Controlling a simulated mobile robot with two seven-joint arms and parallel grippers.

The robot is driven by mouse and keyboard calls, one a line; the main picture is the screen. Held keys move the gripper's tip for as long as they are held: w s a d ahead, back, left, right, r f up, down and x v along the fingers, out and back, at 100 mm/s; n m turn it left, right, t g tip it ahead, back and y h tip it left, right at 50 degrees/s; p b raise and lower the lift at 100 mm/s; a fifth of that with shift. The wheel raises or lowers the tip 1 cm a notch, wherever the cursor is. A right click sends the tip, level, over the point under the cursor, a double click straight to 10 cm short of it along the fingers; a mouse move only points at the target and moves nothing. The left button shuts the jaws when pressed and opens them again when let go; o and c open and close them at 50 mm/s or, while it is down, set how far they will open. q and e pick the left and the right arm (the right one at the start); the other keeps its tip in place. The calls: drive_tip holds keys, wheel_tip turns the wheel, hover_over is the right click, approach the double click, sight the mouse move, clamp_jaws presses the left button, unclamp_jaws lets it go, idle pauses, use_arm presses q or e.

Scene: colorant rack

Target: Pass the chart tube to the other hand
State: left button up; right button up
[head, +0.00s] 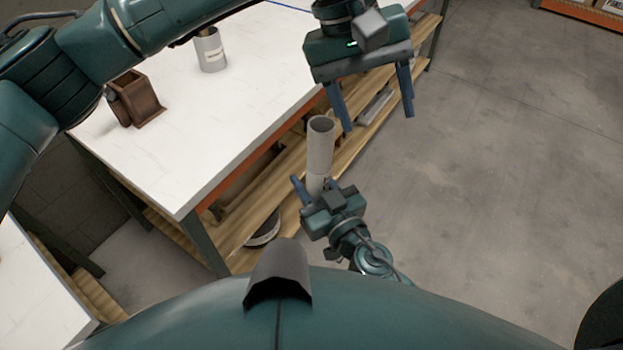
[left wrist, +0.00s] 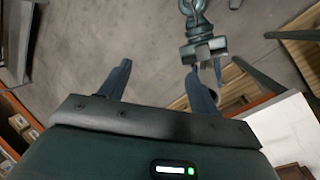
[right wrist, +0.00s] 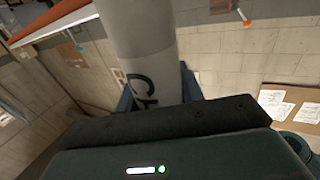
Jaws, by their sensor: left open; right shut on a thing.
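The chart tube (head: 320,148) is a pale grey, open-ended cylinder standing roughly upright over the bench's side in the head view. My right gripper (head: 315,184) is shut on its lower part. In the right wrist view the tube (right wrist: 145,45) rises between the fingers, with dark letters partly hidden by the gripper. My left gripper (head: 378,121) is open and empty, above and to the right of the tube's top end in the head view. In the left wrist view its fingers (left wrist: 158,70) are spread with nothing between them, and my right gripper (left wrist: 205,50) shows beyond.
A white-topped bench (head: 235,105) with a wooden lower shelf (head: 265,205) is left of the tube. On it stand a brown wooden holder (head: 137,98) and a grey labelled canister (head: 210,50). Open concrete floor (head: 480,190) lies to the right.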

use_arm(q)
drive_tip(key=s+d+r+n+g+h, duration=0.5)
drive_tip(key=d+h, duration=0.3)
drive_tip(key=h, duration=0.3)
drive_tip(key=w+a+r+n+t+h, duration=0.1)
drive_tip(key=w+a+n+t+h, duration=0.3)
drive_tip(key=w+n+t, duration=0.5)
drive_tip(key=w+a+n+t+h, duration=0.25)
drive_tip(key=a+n+t, duration=0.35)
drive_tip(key=n, duration=0.8)
drive_tip(key=w+a+f+n+t+y, duration=0.2)
drive_tip(key=a+f+n+t+y, duration=0.35)
drive_tip(key=f+n, duration=0.45)
drive_tip(key=w+a+f+n+t+y, duration=0.1)
drive_tip(key=a+f+n+t+y, duration=0.5)
drive_tip(key=n, duration=0.7)
drive_tip(key=s+a+f+n+g+y, duration=0.2)
drive_tip(key=s+f+n, duration=0.4)
drive_tip(key=f, duration=0.3)
drive_tip(key=s+a+f+n+g+y, duration=0.2)
drive_tip(key=s+a+f+n+g, duration=0.2)
drive_tip(key=f, duration=0.5)
drive_tip(key=s+a+f+n+g+y, duration=0.3)
drive_tip(key=s+a+f+n, duration=0.3)
drive_tip(key=s+f+n, duration=0.3)
drive_tip(key=shift+s+a+n, duration=0.3)
drive_tip(key=shift+s+n, duration=0.15)
drive_tip(key=shift+n, duration=0.05)
